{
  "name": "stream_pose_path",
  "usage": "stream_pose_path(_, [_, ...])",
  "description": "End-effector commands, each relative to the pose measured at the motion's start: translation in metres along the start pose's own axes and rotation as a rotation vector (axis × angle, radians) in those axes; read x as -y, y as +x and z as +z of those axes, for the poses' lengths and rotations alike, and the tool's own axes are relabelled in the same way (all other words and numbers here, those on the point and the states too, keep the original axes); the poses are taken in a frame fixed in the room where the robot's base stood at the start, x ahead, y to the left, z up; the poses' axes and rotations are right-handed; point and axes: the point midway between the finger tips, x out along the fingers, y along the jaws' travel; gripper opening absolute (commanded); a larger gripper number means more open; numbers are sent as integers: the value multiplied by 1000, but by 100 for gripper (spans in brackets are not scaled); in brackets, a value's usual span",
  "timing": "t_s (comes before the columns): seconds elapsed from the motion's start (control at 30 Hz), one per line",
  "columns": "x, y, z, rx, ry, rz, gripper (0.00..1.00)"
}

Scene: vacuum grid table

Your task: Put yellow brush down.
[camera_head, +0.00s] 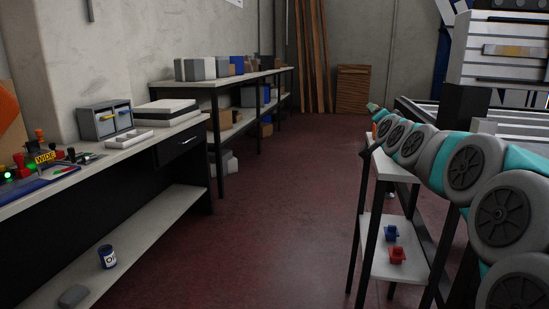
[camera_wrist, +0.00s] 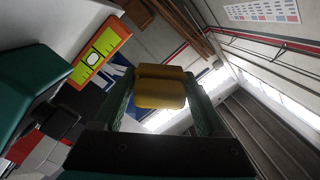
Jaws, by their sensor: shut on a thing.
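The yellow brush (camera_wrist: 161,93) shows in the wrist view as a yellow block between the two dark green fingers of my gripper (camera_wrist: 160,76). My gripper is shut on it. The bristles are not clearly visible. In the head view my arm reaches along the right side, and its far end is near a narrow white stand. I cannot make out the brush or the fingers there. What lies directly under the brush is hidden.
The narrow stand (camera_head: 393,172) has a lower shelf with a blue part (camera_head: 392,232) and a red part (camera_head: 397,255). A workbench (camera_head: 130,140) with a grey drawer box (camera_head: 104,120) stands at the left. The red floor (camera_head: 270,200) between is clear.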

Motion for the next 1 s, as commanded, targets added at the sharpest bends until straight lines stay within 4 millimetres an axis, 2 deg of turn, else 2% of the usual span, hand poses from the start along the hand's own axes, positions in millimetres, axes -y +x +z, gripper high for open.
stream_pose_path(0.03, [-4, 1, 27, 10, -4, 7, 30])
stream_pose_path(0.27, [-25, -8, 120, -21, -5, 31, 30])
stream_pose_path(0.4, [-45, -26, 173, -42, -4, 53, 30])
stream_pose_path(0.53, [-66, -51, 217, -63, -7, 75, 30])
stream_pose_path(0.7, [-90, -86, 250, -91, -4, 95, 30])
stream_pose_path(0.8, [-100, -103, 261, -99, -3, 103, 30])
stream_pose_path(1.0, [-108, -119, 268, -110, 0, 105, 30])
